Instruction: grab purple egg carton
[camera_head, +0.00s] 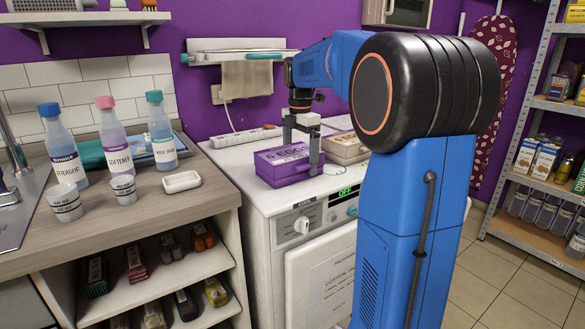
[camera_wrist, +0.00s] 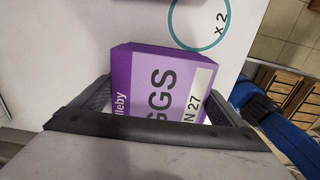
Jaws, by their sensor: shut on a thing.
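The purple egg carton (camera_head: 276,166) sits on the white top of the washing machine. In the wrist view the carton (camera_wrist: 150,75) lies between the two fingers, with dark lettering and a white label on its lid. My gripper (camera_head: 313,160) is shut on the carton, with one finger down its near right side; the far finger is mostly hidden in the head view. In the wrist view my gripper (camera_wrist: 155,105) has a finger on each side of the carton. I cannot tell whether the carton is lifted off the surface.
A beige carton (camera_head: 345,147) stands close behind, to the right. The washing machine (camera_head: 235,170) has free room left of the purple carton. Bottles (camera_head: 115,145), cups and a white dish (camera_head: 181,182) stand on the counter at left. A power strip (camera_head: 245,136) runs along the wall.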

